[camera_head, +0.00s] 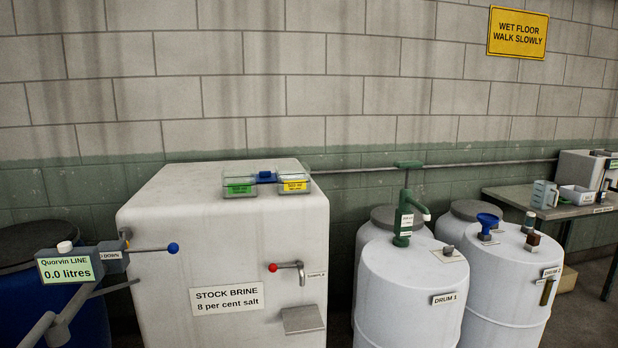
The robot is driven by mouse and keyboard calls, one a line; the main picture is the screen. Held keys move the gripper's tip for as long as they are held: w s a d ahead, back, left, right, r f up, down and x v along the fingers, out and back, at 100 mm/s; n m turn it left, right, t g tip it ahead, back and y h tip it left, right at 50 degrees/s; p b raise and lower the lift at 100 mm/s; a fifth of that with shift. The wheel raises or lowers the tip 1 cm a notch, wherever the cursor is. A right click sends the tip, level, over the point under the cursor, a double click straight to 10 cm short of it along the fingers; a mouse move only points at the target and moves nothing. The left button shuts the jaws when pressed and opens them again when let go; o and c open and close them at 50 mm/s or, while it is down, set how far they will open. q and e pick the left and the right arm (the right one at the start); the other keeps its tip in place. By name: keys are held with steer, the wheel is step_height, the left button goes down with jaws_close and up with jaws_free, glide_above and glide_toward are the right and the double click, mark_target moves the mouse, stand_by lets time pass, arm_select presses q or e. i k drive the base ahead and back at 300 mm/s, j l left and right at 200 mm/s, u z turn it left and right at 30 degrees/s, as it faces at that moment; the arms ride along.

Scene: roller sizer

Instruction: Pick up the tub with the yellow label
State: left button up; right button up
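The tub with the yellow label (295,187) is a small clear container near the front edge of the top of the large white stock brine tank (150,215). A similar tub with a green label (239,189) stands to its left. A small blue object (266,177) sits between the two tubs; I cannot tell whether it touches them. The small print on both labels is hard to read. Neither of my grippers is in view.
A red-knobbed tap (290,266) and a small shelf (302,320) project from the tank front. A blue-knobbed lever (172,248) and a meter reading 0.0 litres (66,270) stand left. White drums (405,290), one with a green pump (405,215), and a bench (545,208) are right.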

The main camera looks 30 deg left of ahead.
mark_target(292, 179)
steer(key=i+j, duration=0.2)
steer(key=j, duration=0.15)
steer(key=i+j+z, duration=0.1)
steer(key=i+j, duration=0.35)
steer(key=j, duration=0.2)
